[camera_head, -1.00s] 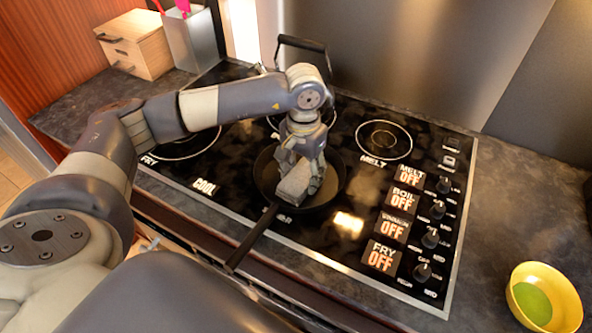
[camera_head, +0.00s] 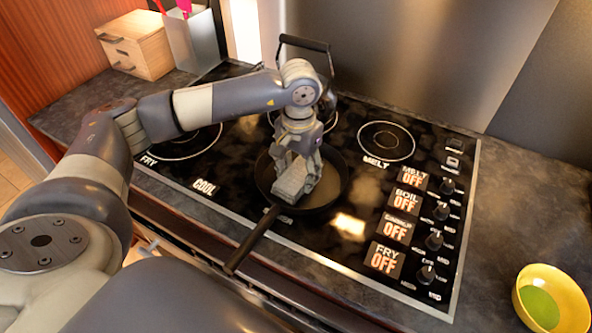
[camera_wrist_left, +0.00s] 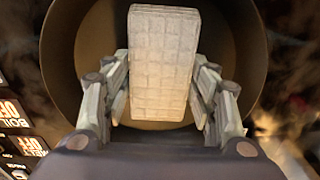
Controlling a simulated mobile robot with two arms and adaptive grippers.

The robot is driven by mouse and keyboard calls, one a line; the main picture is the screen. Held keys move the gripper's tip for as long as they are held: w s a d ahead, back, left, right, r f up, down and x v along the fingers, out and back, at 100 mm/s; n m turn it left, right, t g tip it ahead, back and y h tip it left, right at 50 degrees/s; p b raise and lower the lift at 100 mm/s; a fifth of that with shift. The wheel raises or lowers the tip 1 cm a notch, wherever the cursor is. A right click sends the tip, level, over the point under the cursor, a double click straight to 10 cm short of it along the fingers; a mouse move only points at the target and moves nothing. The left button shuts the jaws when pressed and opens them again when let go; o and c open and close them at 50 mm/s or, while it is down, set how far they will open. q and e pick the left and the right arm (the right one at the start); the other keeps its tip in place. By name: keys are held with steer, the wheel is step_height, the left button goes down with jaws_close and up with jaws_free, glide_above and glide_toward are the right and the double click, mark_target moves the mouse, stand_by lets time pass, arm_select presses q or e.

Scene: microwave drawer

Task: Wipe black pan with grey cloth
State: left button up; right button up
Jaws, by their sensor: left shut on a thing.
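The black pan (camera_head: 330,200) sits on the black glass cooktop, its handle (camera_head: 250,240) pointing toward the lower left. My left gripper (camera_head: 297,182) reaches down into the pan and is shut on the grey cloth (camera_head: 290,180), a pale block-like piece with a grid pattern. In the left wrist view the cloth (camera_wrist_left: 160,62) stands between the two fingers (camera_wrist_left: 160,105), over the inside of the pan (camera_wrist_left: 95,50). I cannot tell whether the cloth touches the pan bottom. My right gripper is not in view.
A kettle-like pot with a black handle (camera_head: 304,43) stands behind my left wrist. Control knobs (camera_head: 433,241) line the cooktop's right side. A yellow bowl (camera_head: 574,303) with something green in it is at the lower right. A wooden drawer box (camera_head: 150,55) and a metal holder (camera_head: 195,42) stand back left.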

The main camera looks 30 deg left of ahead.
arm_select(q)
steer(key=shift+d, duration=1.05)
steer(key=shift+r, duration=0.1)
steer(key=shift+w+r, duration=0.1)
steer(key=shift+r, duration=0.25)
steer(key=shift+w+a+b, duration=0.65)
steer(key=shift+w+a, duration=0.05)
steer(key=shift+a, duration=0.15)
steer(key=shift+r+p, duration=1.4)
steer(key=shift+r, duration=1.45)
steer(key=shift+a, duration=0.1)
